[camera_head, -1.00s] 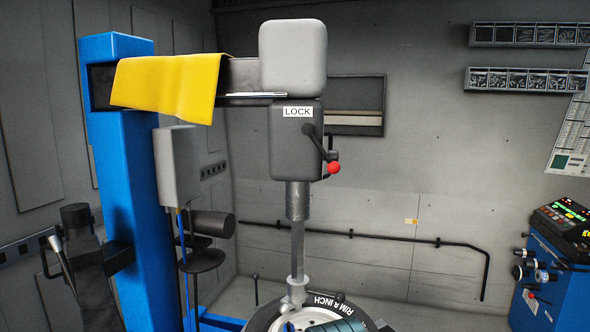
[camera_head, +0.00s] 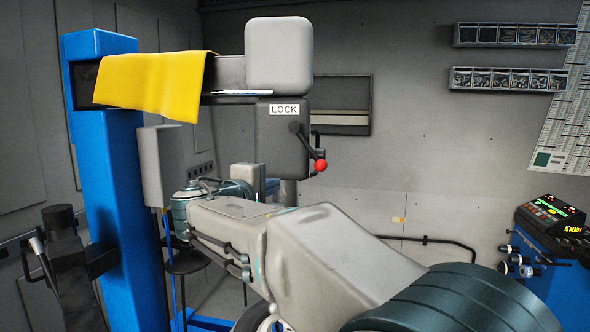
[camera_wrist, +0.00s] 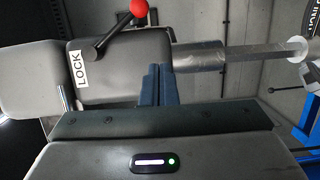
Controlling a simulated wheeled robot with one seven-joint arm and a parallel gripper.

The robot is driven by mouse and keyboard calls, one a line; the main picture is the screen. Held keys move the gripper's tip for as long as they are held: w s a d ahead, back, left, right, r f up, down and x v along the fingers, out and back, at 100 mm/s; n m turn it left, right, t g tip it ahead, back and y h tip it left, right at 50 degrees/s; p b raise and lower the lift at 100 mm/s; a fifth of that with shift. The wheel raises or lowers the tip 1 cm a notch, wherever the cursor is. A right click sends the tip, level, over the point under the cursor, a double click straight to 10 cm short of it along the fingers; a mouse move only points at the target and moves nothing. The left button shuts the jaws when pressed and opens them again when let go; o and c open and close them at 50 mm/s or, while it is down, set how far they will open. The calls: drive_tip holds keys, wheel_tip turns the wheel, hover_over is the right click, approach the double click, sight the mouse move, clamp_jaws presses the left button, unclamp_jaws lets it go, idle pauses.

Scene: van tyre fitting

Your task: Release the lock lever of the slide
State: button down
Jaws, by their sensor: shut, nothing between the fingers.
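The lock lever (camera_head: 308,148) is a dark crank with a red ball knob (camera_head: 320,165). It sits on the right side of the dark box of the slide (camera_head: 283,168), beside the LOCK label, and slants down to the right. In the wrist view the lever (camera_wrist: 112,34) and its red knob show at the top, above my fingers. My gripper (camera_wrist: 156,72) is shut and empty. Its dark blue fingers appear in front of the box's shaft end, apart from the lever. In the head view my fingers are hard to make out behind my arm.
A blue column (camera_head: 108,190) stands left with a yellow cloth (camera_head: 155,85) over the horizontal arm. A steel shaft (camera_wrist: 235,53) leaves the box toward the tyre (camera_wrist: 312,20). A blue console (camera_head: 560,240) stands at right. Wall bins (camera_head: 510,36) hang at upper right.

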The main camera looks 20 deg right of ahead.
sight(294, 162)
drive_tip(key=shift+w+a+r+t, duration=0.2)
drive_tip(key=shift+w+a+r, duration=0.05)
drive_tip(key=shift+r, duration=0.25)
drive_tip(key=shift+w+a+r+t, duration=0.2)
drive_tip(key=shift+a+r, duration=0.05)
drive_tip(key=shift+r, duration=0.2)
drive_tip(key=p+x, duration=0.1)
drive_tip(key=x, duration=0.4)
drive_tip(key=p+x, duration=0.2)
drive_tip(key=x, duration=0.3)
drive_tip(key=shift+s+d+r, duration=0.1)
drive_tip(key=shift+d+r, duration=0.05)
drive_tip(key=shift+r, duration=0.1)
drive_tip(key=s+d, duration=0.1)
drive_tip(key=s+d+p, duration=0.1)
drive_tip(key=d, duration=0.1)
drive_tip(key=shift+d+f, duration=0.1)
drive_tip(key=shift+d, duration=0.1)
drive_tip(key=shift+n, duration=0.4)
